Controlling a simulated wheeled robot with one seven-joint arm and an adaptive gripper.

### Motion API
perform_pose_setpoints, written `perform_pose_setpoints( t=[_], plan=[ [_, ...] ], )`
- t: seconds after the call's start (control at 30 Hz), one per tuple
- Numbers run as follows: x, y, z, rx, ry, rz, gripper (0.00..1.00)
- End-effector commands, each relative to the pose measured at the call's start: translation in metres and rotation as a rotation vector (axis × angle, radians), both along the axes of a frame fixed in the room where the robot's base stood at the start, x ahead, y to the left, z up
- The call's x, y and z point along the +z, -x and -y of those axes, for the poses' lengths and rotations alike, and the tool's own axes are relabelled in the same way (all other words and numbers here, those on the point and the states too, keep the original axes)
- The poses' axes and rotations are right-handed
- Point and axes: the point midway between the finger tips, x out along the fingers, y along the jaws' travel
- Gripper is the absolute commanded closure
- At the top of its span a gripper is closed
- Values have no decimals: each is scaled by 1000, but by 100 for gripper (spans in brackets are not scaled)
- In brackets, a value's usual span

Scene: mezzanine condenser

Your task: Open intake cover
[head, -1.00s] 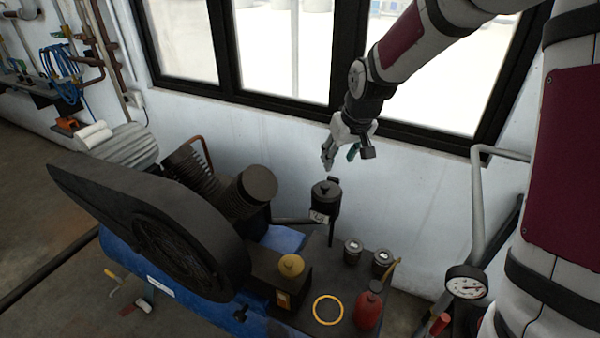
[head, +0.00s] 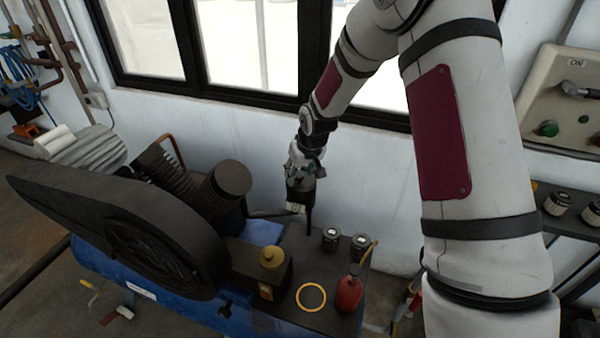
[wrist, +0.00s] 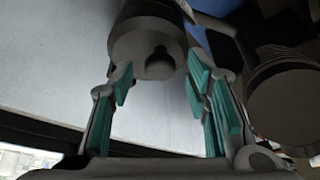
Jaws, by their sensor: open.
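The intake (head: 298,197) is a dark upright canister with a pale label, on the black plate at the compressor's right end. Its round cover with a small centre knob (wrist: 160,66) shows at the top of the wrist view. My gripper (head: 303,172) is directly over the canister in the head view and hides its top. In the wrist view my gripper (wrist: 163,85) is open, with teal-padded fingers on either side of the cover and knob. I cannot tell whether the pads touch the cover.
Two small dark jars (head: 345,242), a yellow ring (head: 311,297) and a red oil can (head: 349,291) stand near the intake. A yellow-brown knob (head: 272,258) is to the left. The large belt guard (head: 120,235) is further left. The wall and window are close behind.

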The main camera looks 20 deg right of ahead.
Motion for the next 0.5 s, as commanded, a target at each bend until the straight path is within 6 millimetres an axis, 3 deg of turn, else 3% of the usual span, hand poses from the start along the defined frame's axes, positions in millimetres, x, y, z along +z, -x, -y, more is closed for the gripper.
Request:
perform_pose_setpoints(
  t=[0.33, 0.5],
  plan=[
    [-3, -1, 0, 0, 0, 0, 59],
    [-3, -1, 0, 0, 0, 0, 97]
  ],
)
